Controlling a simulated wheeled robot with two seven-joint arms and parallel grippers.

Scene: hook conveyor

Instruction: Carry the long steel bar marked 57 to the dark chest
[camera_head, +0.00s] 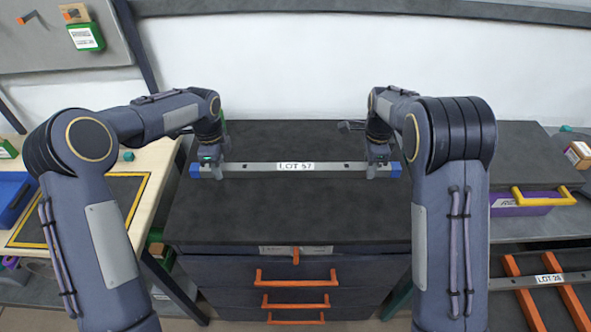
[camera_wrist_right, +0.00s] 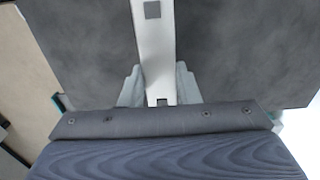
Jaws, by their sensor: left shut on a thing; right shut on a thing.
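The long steel bar marked LOT 57 (camera_head: 266,167) has blue ends and lies level over the top of the dark chest (camera_head: 290,215), which has drawers with orange handles. My left gripper (camera_head: 211,168) is shut on the bar near its left end. My right gripper (camera_head: 376,168) is shut on it near its right end. In the right wrist view the bar (camera_wrist_right: 153,50) runs between the fingers of my right gripper (camera_wrist_right: 160,92), with the dark top behind it. I cannot tell whether the bar touches the chest top.
Another bar marked LOT 28 (camera_head: 539,281) lies on orange supports at the lower right. A purple bin (camera_head: 522,207) with a yellow handle stands right of the chest. A wooden table (camera_head: 150,185) with a blue tray (camera_head: 12,197) is at the left. The chest top's front is clear.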

